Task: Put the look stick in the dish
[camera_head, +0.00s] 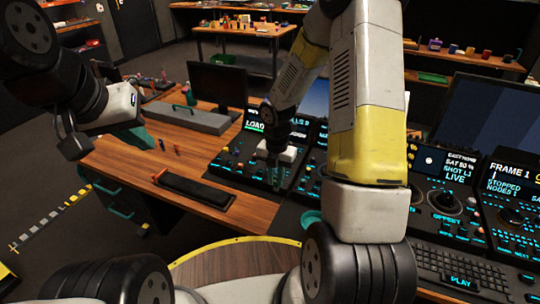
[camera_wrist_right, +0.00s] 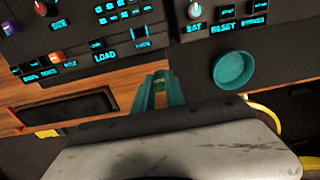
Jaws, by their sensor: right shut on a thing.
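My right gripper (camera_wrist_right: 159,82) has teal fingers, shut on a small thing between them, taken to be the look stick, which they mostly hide. In the head view, this gripper (camera_head: 275,178) points down over the left console panel by the LOAD label. The dish (camera_wrist_right: 234,70) is a round teal bowl to the right of the fingers in the wrist view, apart from them. In the head view the dish (camera_head: 310,218) shows at the desk's front, partly behind my right arm. My left gripper (camera_head: 142,138) is at the left above the desk; its fingers are too unclear to tell open from shut.
Console panels (camera_head: 436,200) with knobs and lit labels fill the right. A keyboard (camera_head: 465,270) lies at lower right. A black pad (camera_head: 193,188) lies on the wooden desk (camera_head: 120,165). A grey case (camera_head: 188,116) and a monitor (camera_head: 218,85) stand behind it.

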